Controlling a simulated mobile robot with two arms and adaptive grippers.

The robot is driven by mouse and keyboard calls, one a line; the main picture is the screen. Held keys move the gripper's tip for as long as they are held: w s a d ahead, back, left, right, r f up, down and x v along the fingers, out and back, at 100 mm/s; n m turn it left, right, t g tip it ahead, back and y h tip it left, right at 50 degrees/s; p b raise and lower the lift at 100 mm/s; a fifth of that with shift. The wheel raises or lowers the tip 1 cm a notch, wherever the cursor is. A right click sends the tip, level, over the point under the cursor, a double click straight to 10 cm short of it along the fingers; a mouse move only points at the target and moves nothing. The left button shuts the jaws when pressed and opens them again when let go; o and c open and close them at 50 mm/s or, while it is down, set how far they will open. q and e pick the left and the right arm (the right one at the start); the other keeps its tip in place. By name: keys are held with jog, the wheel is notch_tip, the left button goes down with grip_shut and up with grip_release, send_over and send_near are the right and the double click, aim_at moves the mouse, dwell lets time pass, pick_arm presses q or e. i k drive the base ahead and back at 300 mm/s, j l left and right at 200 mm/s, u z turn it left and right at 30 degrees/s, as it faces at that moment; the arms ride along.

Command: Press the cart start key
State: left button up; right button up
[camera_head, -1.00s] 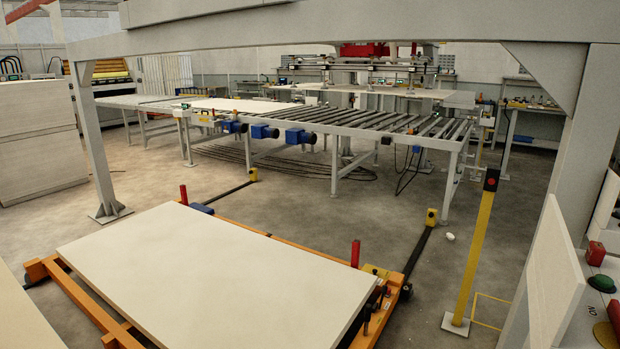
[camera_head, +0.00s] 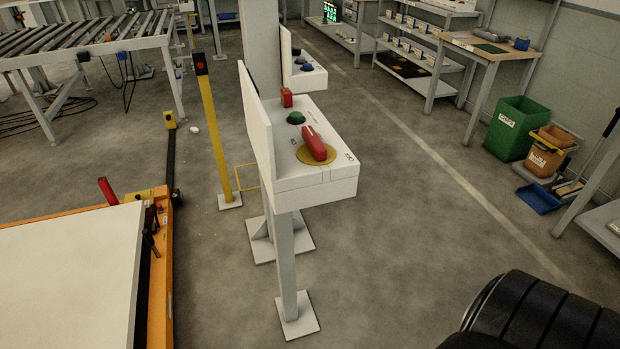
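A white control box (camera_head: 322,187) stands on a grey post in the middle of the view. Its sloped top carries a green round button (camera_head: 296,118), a red rotary handle (camera_head: 314,143) on a yellow disc, and a small red block (camera_head: 286,97) at the far end. A white upright plate (camera_head: 256,122) covers its left side. A second white box (camera_head: 305,77) behind it has a blue button (camera_head: 308,67) and a darker one. The lettering is too small to tell which key is the cart start. Neither of my grippers shows; a black arm part of mine fills the lower right.
An orange cart (camera_head: 161,270) with a white board (camera_head: 70,285) is at lower left. A yellow post (camera_head: 216,135) stands left of the box. A green bin (camera_head: 514,127), orange bucket (camera_head: 546,155) and blue dustpan (camera_head: 540,197) are at right. The floor between is clear.

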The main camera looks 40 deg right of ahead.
aim_at(293, 115)
jog(key=z, duration=1)
